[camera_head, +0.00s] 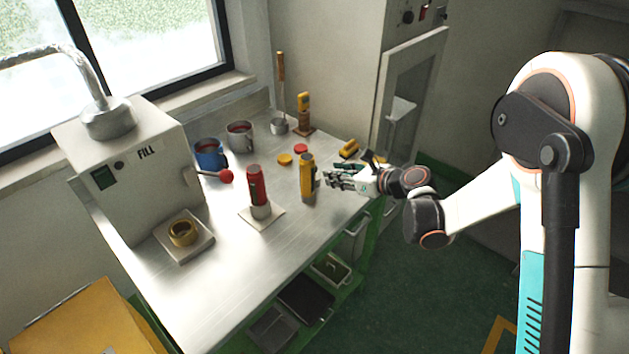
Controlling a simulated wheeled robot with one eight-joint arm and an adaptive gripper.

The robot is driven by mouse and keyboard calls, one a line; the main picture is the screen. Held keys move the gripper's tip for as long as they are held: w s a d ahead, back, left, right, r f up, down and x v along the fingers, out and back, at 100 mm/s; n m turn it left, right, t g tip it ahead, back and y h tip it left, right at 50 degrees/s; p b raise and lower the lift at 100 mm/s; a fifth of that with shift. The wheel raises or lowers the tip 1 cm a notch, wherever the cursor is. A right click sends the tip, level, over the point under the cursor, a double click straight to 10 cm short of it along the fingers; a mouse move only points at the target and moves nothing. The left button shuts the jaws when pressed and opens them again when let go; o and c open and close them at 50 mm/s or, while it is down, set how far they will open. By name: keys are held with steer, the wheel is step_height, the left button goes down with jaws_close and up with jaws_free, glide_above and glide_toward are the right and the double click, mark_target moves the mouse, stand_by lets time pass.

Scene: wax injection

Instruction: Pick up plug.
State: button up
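No object is clearly marked as the plug. Small candidates on the metal bench are a yellow disc (285,159), a red disc (300,148) and a yellow piece (349,148) lying near the back right. My gripper (334,178) reaches in from the right, low over the bench's right edge, with its fingers pointing left. The fingers look spread, with nothing seen between them. The yellow piece lies behind my gripper.
A red cylinder (257,187) stands on a pale pad. Blue (210,155) and grey (240,137) mugs, a ladle (280,122) and a yellow-topped wooden stand (303,118) are behind. The FILL machine (130,180) is left; the bench's front is clear.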

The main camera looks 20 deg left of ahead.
mark_target(317, 177)
steer(key=b+x, duration=0.1)
steer(key=x, duration=0.4)
steer(key=b+x, duration=0.1)
steer(key=x, duration=0.2)
steer(key=shift+w+a+r+b, duration=0.2)
steer(key=shift+w+a+b, duration=0.1)
steer(key=shift+b, duration=0.05)
steer(key=shift+r, duration=0.1)
jaws_close()
